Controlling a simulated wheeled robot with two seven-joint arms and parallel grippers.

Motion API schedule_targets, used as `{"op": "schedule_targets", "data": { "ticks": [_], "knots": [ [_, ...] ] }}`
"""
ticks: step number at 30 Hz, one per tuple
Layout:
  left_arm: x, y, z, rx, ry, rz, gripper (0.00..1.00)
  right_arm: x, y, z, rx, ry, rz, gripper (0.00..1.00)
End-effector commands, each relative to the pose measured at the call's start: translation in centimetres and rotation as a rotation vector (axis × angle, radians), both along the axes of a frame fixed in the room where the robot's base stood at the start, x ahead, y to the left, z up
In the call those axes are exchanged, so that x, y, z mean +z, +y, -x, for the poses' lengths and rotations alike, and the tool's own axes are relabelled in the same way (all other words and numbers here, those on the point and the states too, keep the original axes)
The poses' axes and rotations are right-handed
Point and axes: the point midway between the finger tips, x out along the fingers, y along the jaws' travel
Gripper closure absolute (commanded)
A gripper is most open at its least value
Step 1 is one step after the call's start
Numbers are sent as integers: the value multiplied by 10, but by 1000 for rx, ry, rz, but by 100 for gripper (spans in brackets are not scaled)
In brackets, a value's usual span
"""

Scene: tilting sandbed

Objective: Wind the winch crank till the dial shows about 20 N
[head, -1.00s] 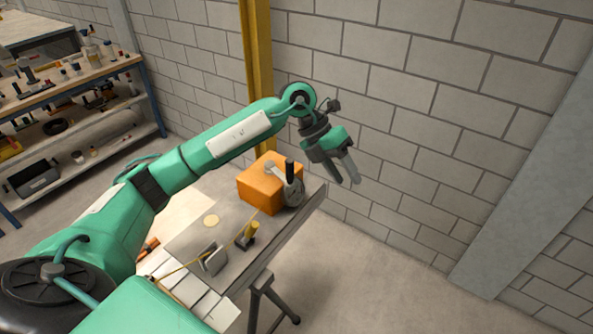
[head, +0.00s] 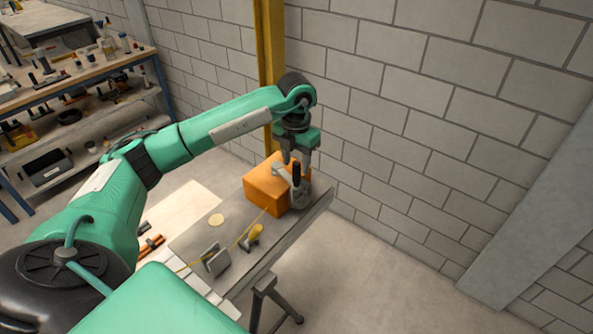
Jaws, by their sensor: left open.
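The winch is an orange box (head: 265,187) at the far end of the grey bench. A crank (head: 279,169) with an upright black handle (head: 296,174) is on its right side, by a round grey disc (head: 301,196). My left gripper (head: 297,164) is open and points down, with its fingers right at the top of the black handle. I cannot tell whether they touch it. A yellow cord (head: 251,229) runs from the winch along the bench. No dial reading can be made out. My right gripper is not in view.
A yellow column (head: 269,50) and a block wall stand behind. Shelves with tools (head: 75,90) are at the left. Floor at the right is clear.

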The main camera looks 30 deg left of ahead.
Motion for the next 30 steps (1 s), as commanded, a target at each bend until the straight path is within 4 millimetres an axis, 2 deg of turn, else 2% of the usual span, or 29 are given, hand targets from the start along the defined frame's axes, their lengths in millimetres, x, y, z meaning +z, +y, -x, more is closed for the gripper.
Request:
{"op": "schedule_targets", "data": {
  "ticks": [3, 9, 20, 22, 27, 30],
  "knots": [
    [-21, 0, 1, 1, 5, 1, 56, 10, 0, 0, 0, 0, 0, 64],
    [-46, -1, 0, 0, 2, 2, 56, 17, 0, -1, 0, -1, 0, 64],
    [-53, 0, 0, -1, -1, 1, 56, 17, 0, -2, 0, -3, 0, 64],
    [-53, -1, 0, -1, -1, 1, 64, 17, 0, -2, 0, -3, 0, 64],
    [-53, -1, 0, -1, -1, 1, 97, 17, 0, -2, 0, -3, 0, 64],
    [-53, -1, 0, 0, -1, 1, 100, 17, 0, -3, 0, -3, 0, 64]
  ]
}}
